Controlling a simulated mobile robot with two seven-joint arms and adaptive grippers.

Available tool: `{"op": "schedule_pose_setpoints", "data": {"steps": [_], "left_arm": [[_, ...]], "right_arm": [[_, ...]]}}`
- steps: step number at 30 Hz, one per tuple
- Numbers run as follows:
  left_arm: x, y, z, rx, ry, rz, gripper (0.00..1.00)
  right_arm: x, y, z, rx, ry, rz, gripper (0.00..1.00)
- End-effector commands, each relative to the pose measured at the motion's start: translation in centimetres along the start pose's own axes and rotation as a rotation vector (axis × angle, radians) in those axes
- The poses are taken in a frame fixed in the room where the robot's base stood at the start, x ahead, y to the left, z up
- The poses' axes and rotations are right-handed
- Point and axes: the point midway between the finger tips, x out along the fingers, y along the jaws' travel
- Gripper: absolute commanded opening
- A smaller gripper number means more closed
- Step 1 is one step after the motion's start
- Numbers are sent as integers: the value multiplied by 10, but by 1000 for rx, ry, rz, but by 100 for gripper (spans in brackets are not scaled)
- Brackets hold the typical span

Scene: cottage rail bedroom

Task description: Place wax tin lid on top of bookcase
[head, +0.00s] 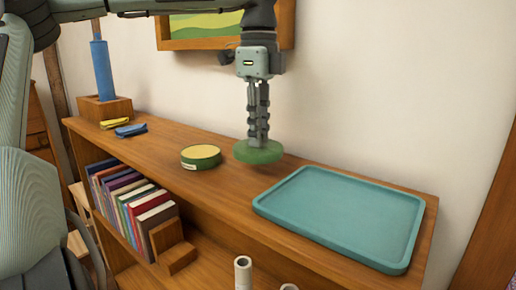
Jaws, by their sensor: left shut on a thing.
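The wax tin lid (258,153) is a flat green disc under my left gripper (258,138), over the bookcase top (330,162). The gripper points straight down and its fingers are shut on the lid. The lid looks level and very close to the wood; I cannot tell whether it touches. A round tin (201,157) with a yellow top and green side stands on the bookcase top, left of the lid and apart from it. My right gripper is not in view.
A teal tray (345,215) covers the right end of the bookcase top. A yellow item (115,123), a blue item (131,130) and a wooden block with a blue cylinder (102,70) stand at the left end. Books (130,205) fill the shelf below. A framed picture (200,44) hangs behind.

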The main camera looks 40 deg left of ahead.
Motion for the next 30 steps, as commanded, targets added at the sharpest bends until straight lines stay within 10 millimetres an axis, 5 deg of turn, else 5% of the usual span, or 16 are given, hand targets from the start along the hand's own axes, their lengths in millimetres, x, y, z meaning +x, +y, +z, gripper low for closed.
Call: {"op": "schedule_pose_setpoints", "data": {"steps": [10,21,22,24,27,30], "left_arm": [[39,1,-1,0,2,3,0],[42,0,0,-1,0,0,0],[42,0,0,-1,0,0,18],[42,0,0,-1,0,0,26],[42,0,0,-1,0,0,37],[42,0,0,-1,0,0,37]], "right_arm": [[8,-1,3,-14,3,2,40],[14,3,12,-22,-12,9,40],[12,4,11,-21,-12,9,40],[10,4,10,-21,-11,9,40],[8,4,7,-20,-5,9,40],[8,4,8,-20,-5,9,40]]}}
